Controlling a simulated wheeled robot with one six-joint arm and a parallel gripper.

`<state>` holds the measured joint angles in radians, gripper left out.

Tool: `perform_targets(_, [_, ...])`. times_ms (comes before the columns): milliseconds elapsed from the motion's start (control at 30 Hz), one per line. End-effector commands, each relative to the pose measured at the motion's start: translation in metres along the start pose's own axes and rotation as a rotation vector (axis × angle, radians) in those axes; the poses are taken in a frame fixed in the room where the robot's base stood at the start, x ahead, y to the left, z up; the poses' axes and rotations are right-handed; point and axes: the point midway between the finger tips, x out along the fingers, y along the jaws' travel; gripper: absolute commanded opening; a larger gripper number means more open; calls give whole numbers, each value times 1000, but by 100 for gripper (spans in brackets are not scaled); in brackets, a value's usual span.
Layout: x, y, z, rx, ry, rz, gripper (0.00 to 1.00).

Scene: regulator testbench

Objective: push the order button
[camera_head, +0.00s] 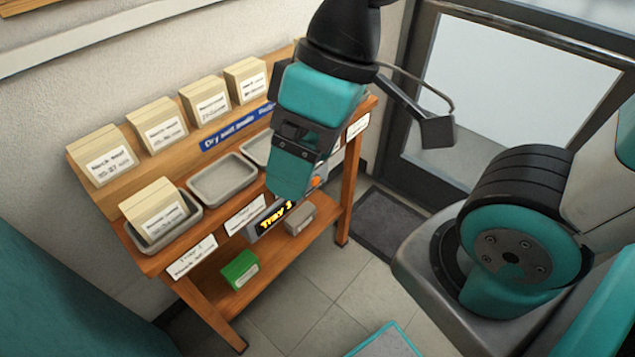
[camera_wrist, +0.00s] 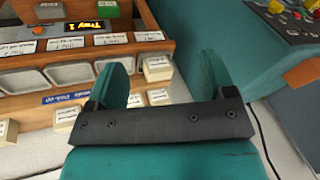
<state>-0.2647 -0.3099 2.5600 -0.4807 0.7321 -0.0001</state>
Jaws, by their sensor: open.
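My gripper (camera_head: 290,185) hangs over the front part of the wooden bench in the head view, pointing down. In the wrist view its two teal fingers (camera_wrist: 162,72) stand wide apart with nothing held between them. The display also shows at the top left of the wrist view (camera_wrist: 92,27).
The bench carries grey trays (camera_head: 222,180) and labelled card boxes (camera_head: 158,125). A green box (camera_head: 240,270) and a grey box (camera_head: 300,218) sit on its lower shelf. A teal console with buttons (camera_wrist: 285,15) is right in the wrist view. Floor (camera_head: 300,310) before the bench is clear.

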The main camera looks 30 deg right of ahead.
Motion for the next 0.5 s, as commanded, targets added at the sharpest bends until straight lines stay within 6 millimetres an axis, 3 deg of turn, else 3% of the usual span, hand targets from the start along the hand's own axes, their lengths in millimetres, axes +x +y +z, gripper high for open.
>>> perform_targets(33, [0,0,0,0,0,0,65])
perform_targets(300, [0,0,0,0,0,0,3])
perform_targets(500, [0,0,0,0,0,0,0])
